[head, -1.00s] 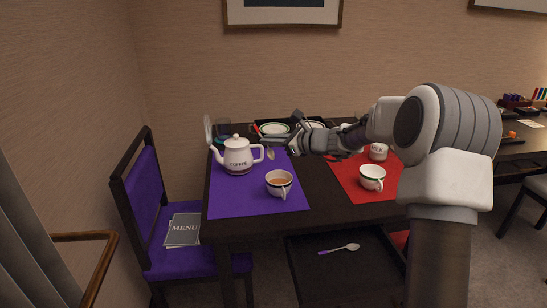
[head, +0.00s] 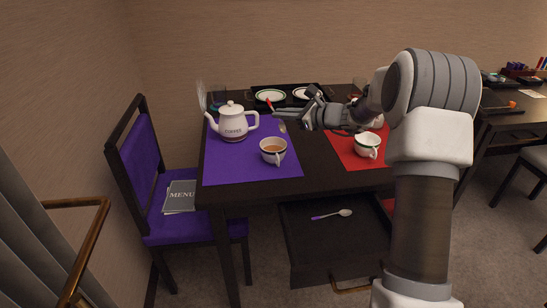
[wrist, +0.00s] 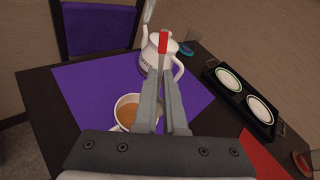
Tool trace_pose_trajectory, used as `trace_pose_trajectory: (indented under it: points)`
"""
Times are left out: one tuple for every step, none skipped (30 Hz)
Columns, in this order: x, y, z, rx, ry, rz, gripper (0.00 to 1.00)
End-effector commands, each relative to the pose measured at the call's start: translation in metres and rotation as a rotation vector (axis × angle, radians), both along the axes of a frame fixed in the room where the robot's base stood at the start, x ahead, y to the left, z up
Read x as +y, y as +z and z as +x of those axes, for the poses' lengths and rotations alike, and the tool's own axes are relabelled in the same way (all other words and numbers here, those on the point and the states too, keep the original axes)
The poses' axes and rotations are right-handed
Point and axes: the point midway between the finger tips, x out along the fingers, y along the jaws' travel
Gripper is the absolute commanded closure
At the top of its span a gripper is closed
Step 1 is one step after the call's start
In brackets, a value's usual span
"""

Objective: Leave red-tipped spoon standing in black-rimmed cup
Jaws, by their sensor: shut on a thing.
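My gripper (head: 277,110) is shut on the red-tipped spoon (head: 282,127) and holds it in the air. The spoon's red tip (wrist: 163,42) sticks up past my fingertips (wrist: 164,78) in the wrist view. The bowl hangs down and is hidden there by my fingers. A white cup with a dark rim (head: 273,151), holding brown tea, stands on the purple mat; it also shows in the wrist view (wrist: 120,124), partly behind my gripper. In the head view the spoon appears just above and behind this cup, apart from it.
A white teapot (head: 233,123) stands left of the spoon. A second white cup (head: 367,148) stands on the red mat (head: 346,153). A black tray (wrist: 251,121) with two plates lies at the back. An open drawer (head: 305,245) below holds a purple-tipped spoon (head: 332,215).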

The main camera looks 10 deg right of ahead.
Motion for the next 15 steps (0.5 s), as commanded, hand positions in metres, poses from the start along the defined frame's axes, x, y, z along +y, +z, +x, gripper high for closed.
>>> trace_pose_trajectory:
  points:
    - [0.0002,-0.0108,-0.0001,0.000,0.001,0.000,1.00]
    - [0.0002,-0.0134,0.0000,0.000,0.001,0.000,1.00]
    - [0.0002,-0.0160,-0.0001,0.000,0.001,-0.001,1.00]
    - [0.0001,-0.0175,0.0000,-0.001,0.000,-0.001,1.00]
    - [0.0002,-0.0185,0.0000,-0.001,0.000,-0.001,1.00]
    - [0.0002,-0.0193,0.0000,-0.001,0.000,-0.001,1.00]
    - [0.0001,-0.0194,0.0000,-0.001,0.000,-0.001,1.00]
    - [0.0001,-0.0193,0.0001,-0.001,0.000,-0.001,1.00]
    - [0.0001,-0.0190,0.0000,-0.001,0.000,-0.001,1.00]
    - [0.0000,-0.0187,0.0001,-0.001,0.000,-0.001,1.00]
    - [0.0001,-0.0185,0.0000,-0.001,0.000,-0.001,1.00]
    - [0.0000,-0.0184,0.0001,-0.001,0.000,-0.001,1.00]
    - [0.0000,-0.0184,0.0001,-0.001,0.000,-0.001,1.00]
    - [-0.0001,-0.0184,0.0000,-0.001,0.000,-0.001,0.90]
    - [-0.0001,-0.0184,0.0000,-0.001,0.000,-0.001,0.83]
